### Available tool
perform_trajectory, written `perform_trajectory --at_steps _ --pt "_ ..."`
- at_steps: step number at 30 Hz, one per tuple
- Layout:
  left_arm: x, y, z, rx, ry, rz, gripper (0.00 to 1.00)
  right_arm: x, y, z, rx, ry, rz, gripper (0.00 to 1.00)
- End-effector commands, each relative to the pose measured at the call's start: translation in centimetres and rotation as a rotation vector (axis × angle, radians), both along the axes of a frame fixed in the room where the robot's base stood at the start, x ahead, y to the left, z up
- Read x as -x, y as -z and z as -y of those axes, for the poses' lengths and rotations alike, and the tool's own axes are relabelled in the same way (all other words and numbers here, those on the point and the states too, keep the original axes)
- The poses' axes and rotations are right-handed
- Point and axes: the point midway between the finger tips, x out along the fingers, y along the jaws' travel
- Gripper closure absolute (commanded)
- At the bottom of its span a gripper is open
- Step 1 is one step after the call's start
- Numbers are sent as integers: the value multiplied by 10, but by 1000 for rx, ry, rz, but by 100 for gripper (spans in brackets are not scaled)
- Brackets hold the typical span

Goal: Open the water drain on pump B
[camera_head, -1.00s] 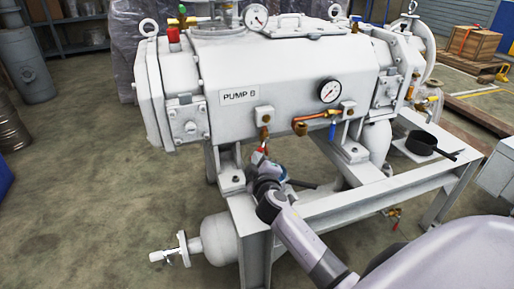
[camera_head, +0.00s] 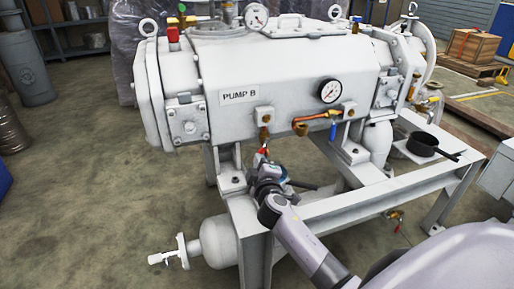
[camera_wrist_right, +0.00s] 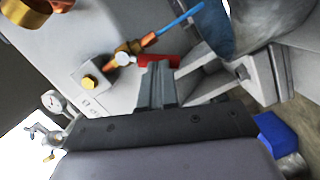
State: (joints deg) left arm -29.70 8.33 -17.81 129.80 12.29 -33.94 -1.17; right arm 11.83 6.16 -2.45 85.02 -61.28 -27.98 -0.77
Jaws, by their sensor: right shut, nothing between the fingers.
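Pump B (camera_head: 290,85) is the white machine in the middle of the head view, with a "PUMP B" label on its front. A small brass valve (camera_head: 265,133) hangs below its front left. The valve's red handle (camera_head: 262,151) shows just above my right gripper (camera_head: 264,164). In the right wrist view the brass valve (camera_wrist_right: 128,48), red handle (camera_wrist_right: 158,61) and a blue rod (camera_wrist_right: 175,20) lie just beyond my right fingertips (camera_wrist_right: 156,70). The right gripper is shut and empty, close to the red handle; whether it touches is unclear. My left gripper is out of view.
A copper pipe (camera_head: 320,119) with a blue handle (camera_head: 333,131) and a gauge (camera_head: 329,91) sit to the right. The white frame (camera_head: 330,212) runs below the gripper. A black pan (camera_head: 422,144) stands at the right. Floor at the left is open.

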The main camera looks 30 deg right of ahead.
Motion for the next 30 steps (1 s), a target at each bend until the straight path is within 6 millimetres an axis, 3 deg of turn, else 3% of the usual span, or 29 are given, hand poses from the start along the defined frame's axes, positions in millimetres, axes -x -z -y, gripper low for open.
perform_trajectory --at_steps 30 --pt "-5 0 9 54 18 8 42 1 5 6 150 0 -35 100"
